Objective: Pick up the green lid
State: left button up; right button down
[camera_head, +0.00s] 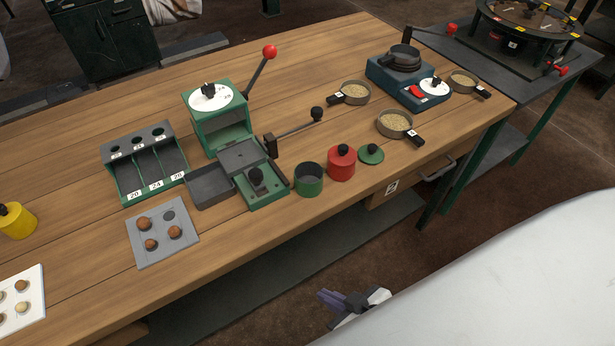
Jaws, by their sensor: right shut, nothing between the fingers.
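The green lid (370,154) is a small flat disc with a dark knob. It lies on the wooden table near its front edge, just right of the red canister. An open green canister (309,180) without a lid stands to the left of the red one. My right gripper (326,300) is at the bottom of the view, in front of and below the table edge, well apart from the lid. It is shut and empty. My left gripper does not show.
A red lidded canister (341,164) stands close beside the lid. Pans of grain (395,122) stand behind and right. A green lever press (222,125) stands left. A drawer handle (437,172) sticks out from the table (300,225) front.

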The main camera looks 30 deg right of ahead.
aim_at(371, 154)
jog(key=u, duration=2.75)
jog(key=k, duration=2.45)
jog(key=z, duration=1.35)
